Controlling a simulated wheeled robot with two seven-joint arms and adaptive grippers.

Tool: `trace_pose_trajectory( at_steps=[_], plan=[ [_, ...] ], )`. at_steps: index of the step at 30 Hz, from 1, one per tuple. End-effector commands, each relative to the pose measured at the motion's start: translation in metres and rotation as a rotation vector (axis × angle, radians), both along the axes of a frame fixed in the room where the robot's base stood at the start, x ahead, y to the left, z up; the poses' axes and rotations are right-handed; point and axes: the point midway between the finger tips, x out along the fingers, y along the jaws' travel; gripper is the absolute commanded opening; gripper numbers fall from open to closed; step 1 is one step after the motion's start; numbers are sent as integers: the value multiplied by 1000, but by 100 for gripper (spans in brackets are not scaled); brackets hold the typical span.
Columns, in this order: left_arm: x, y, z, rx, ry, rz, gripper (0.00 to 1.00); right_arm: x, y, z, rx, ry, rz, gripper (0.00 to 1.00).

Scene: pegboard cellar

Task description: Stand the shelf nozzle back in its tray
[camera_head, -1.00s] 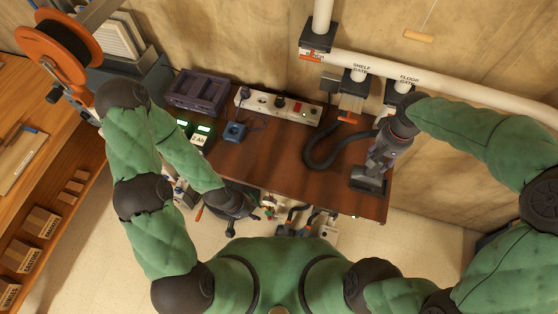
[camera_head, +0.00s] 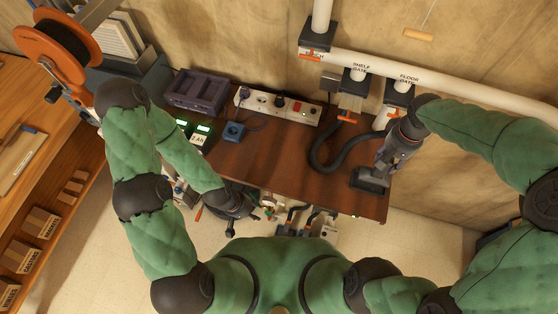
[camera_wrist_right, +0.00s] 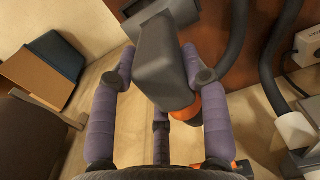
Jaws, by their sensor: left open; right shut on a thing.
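The shelf nozzle (camera_head: 384,160) is a dark grey tool on a black hose, above the right end of the brown bench. My right gripper (camera_head: 396,143) is shut around its body. In the right wrist view the grey nozzle (camera_wrist_right: 165,65) with an orange part lies between my purple fingers (camera_wrist_right: 160,85). A dark, box-like shape (camera_head: 368,184) at the nozzle's lower end looks like the tray; I cannot tell whether the nozzle touches it or stands inside. My left gripper (camera_head: 240,205) is open and empty near the bench's front edge.
The black hose (camera_head: 318,155) loops over the bench (camera_head: 275,165) toward the shelf gate (camera_head: 353,92). A power strip (camera_head: 280,105), purple crate (camera_head: 197,90) and blue block (camera_head: 235,131) stand at the back. The bench middle is clear.

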Motion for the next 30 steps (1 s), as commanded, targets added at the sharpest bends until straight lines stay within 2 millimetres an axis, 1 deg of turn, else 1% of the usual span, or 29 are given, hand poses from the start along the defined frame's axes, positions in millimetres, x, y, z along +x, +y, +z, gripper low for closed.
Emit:
trace_pose_trajectory(
  at_steps=[3, 17, 30],
  plan=[
    [0, 0, -6, 0, 0, 0, 45, 0, 0, -6, 0, 0, 0, 0],
    [0, 0, -20, 0, 0, 0, 45, 0, 0, -26, 0, -1, 0, 0],
    [0, 0, -20, 0, 0, 0, 45, 0, 0, -26, 0, -1, -1, 0]
  ],
)
